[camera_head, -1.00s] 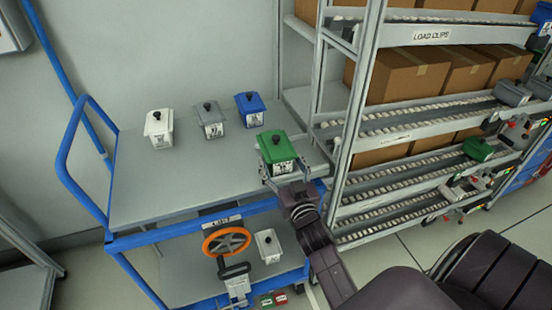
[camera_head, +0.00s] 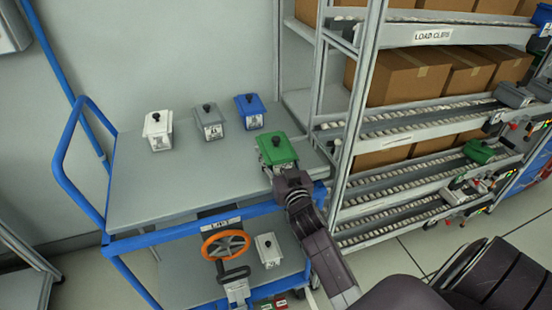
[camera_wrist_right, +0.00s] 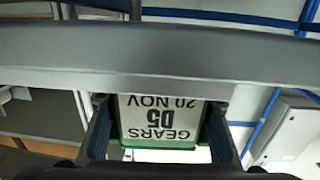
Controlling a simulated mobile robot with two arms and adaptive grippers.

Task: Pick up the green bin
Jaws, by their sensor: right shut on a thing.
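The green bin (camera_head: 277,149), with a green lid and a dark knob, is upright at the right end of the cart's grey top shelf. My right gripper (camera_head: 281,171) is at its near side and shut on it. In the right wrist view the fingers stand on both sides of the bin's white label (camera_wrist_right: 160,118), which reads GEARS D5 20 NOV upside down. A grey edge hides part of the bin there. I cannot tell whether the bin touches the shelf. My left gripper is not in view.
A white bin (camera_head: 158,131), a grey bin (camera_head: 210,122) and a blue bin (camera_head: 250,112) stand behind on the cart top (camera_head: 190,185). A roller rack (camera_head: 350,130) with cartons rises close to the right. An orange-rimmed wheel (camera_head: 225,245) and another white bin (camera_head: 269,250) are below.

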